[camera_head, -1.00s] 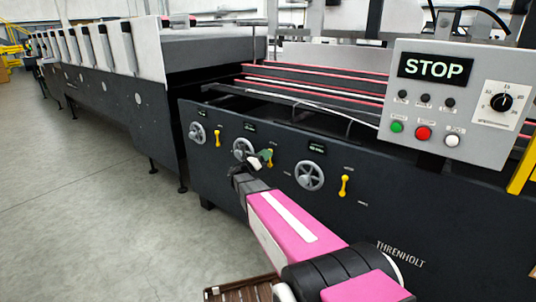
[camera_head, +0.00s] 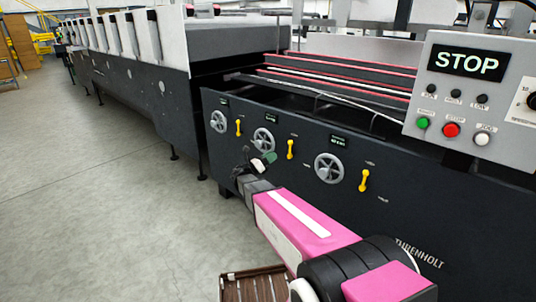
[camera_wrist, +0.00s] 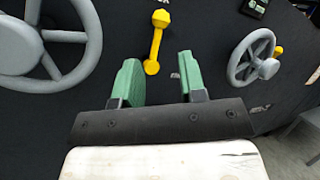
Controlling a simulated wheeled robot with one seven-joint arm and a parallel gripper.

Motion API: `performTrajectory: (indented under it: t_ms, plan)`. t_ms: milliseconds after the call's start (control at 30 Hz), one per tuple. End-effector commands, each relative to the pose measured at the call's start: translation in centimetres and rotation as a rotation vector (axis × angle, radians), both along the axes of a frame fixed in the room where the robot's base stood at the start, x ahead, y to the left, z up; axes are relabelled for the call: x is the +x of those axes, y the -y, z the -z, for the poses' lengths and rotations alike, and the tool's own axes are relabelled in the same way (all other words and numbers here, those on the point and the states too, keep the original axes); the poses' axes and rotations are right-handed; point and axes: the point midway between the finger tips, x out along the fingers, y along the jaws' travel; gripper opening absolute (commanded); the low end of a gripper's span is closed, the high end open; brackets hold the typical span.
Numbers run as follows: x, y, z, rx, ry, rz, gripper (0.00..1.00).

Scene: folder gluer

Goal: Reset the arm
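My gripper (camera_head: 264,162) is at the end of my pink arm, in front of the dark machine front, just below the middle handwheel (camera_head: 263,140) in the head view. In the wrist view my gripper (camera_wrist: 158,80) has its two green finger pads apart with nothing between them. A yellow lever (camera_wrist: 154,48) shows beyond the gap, apart from the fingers. A large grey handwheel (camera_wrist: 38,38) is at left and a smaller one (camera_wrist: 250,60) at right in that view.
The control box (camera_head: 470,95) with its STOP display stands at right. More yellow levers (camera_head: 363,181) and a right handwheel (camera_head: 329,168) stick out from the front panel. A brown slatted item (camera_head: 252,285) is below my arm. Grey floor (camera_head: 90,190) at left is clear.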

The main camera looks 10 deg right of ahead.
Motion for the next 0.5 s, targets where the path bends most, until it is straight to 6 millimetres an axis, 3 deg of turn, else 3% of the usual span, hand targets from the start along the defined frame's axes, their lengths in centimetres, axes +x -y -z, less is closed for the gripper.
performTrajectory:
  t_ms: [233,500]
  plan:
    - [-2.7,2.4,1.4,0.196,0.092,0.013,0.38]
    - [-9.2,6.0,5.8,0.687,0.402,0.126,0.38]
